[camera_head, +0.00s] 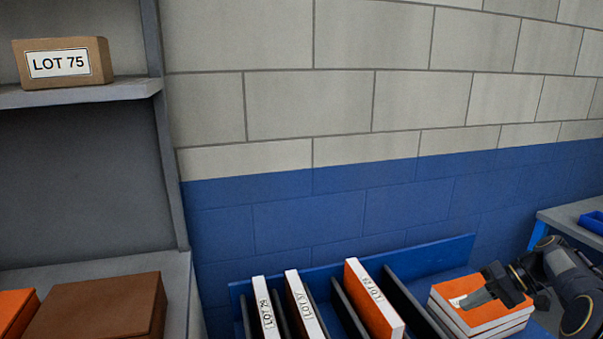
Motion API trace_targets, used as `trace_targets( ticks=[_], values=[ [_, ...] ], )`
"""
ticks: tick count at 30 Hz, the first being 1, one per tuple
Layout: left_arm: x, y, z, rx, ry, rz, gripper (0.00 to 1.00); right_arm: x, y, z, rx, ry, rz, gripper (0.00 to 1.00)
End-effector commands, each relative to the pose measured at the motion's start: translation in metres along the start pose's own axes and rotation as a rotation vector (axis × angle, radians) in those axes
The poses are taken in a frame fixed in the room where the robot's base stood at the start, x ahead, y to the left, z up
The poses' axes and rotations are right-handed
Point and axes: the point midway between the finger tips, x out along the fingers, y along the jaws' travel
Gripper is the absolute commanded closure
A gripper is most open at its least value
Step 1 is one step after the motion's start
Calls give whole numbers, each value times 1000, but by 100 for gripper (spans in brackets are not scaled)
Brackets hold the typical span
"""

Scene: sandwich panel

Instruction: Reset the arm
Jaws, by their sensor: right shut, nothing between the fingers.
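My right gripper (478,296) comes in from the lower right on a dark arm. It is shut and empty. Its fingertips are over the top of a short stack of orange and white panels (452,289). Whether they touch the top panel I cannot tell. My left gripper does not show in the head view.
A blue rack (440,255) with dark dividers holds upright panels, among them a white one (264,308) and an orange one (372,300). A grey shelf (110,93) at left bears a LOT 75 box (88,62). A bench (565,222) stands at right.

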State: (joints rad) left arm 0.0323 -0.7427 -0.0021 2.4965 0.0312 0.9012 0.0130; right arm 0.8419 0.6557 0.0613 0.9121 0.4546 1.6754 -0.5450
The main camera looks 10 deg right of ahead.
Motion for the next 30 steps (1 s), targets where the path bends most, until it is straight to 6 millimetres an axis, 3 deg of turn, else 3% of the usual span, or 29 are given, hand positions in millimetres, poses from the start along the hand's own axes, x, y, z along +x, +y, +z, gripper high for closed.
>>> trace_targets(
  ticks=[1,6,9,12,16,21,25,30],
  values=[
    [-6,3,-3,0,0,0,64,-4,-44,7,-17,-7,39,100],
    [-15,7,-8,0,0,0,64,4,-142,57,-40,6,173,100],
    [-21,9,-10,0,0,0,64,12,-184,100,-67,32,240,100],
    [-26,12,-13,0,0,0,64,22,-214,149,-100,70,294,100],
    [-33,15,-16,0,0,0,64,41,-232,214,-154,135,343,100],
    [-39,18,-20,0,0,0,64,68,-231,277,-219,214,364,100],
    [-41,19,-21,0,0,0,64,84,-225,301,-249,248,364,100],
    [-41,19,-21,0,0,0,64,90,-221,310,-259,262,364,100]
  ],
)
